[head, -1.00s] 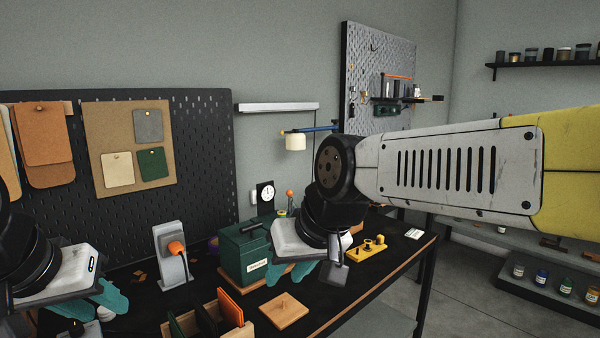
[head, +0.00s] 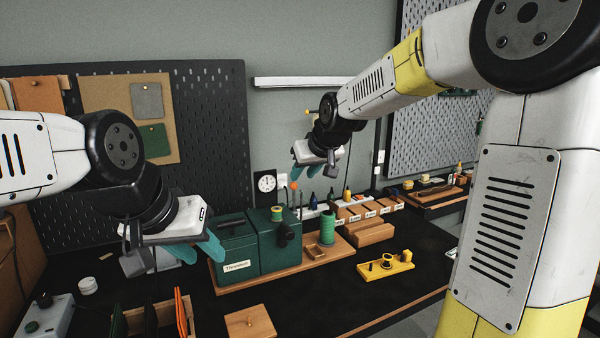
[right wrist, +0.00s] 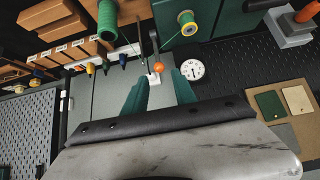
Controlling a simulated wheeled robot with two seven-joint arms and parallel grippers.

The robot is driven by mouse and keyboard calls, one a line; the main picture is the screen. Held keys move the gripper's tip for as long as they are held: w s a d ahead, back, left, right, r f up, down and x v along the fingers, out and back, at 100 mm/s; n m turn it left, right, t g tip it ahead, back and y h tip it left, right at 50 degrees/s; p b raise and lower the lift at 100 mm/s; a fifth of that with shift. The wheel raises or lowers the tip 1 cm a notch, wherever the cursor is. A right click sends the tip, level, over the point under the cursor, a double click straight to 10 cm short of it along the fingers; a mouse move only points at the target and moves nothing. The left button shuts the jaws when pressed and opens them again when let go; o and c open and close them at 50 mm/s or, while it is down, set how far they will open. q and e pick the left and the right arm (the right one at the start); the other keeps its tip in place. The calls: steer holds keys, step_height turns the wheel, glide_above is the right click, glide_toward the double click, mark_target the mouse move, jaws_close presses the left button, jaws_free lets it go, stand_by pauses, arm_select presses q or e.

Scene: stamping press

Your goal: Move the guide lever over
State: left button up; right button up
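A lever with an orange ball knob (head: 294,186) stands at the back of the bench, behind the green machine (head: 280,240). In the right wrist view the orange knob (right wrist: 158,67) and its dark arm show just beyond my fingertips, near the gap between them. My right gripper (head: 304,174) has teal fingers, is open and empty, and is above the back of the bench; its spread fingers also show in the right wrist view (right wrist: 158,86). No contact with the lever is visible. My left gripper (head: 202,252) looks open and empty, in front of the green box (head: 238,254).
A green thread spool (head: 327,230) stands on the wooden base right of the machine. A clock (head: 265,184) is on the wall behind. The front right bench is clear.

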mark_target(295, 184)
steer(key=x, duration=0.8)
steer(key=shift+w+r, duration=0.15)
steer(key=shift+w, duration=0.2)
steer(key=shift+w+a+f, duration=0.1)
steer(key=shift+w+f, duration=0.1)
steer(key=shift+w, duration=0.05)
steer(key=shift+c, duration=0.6)
jaws_close()
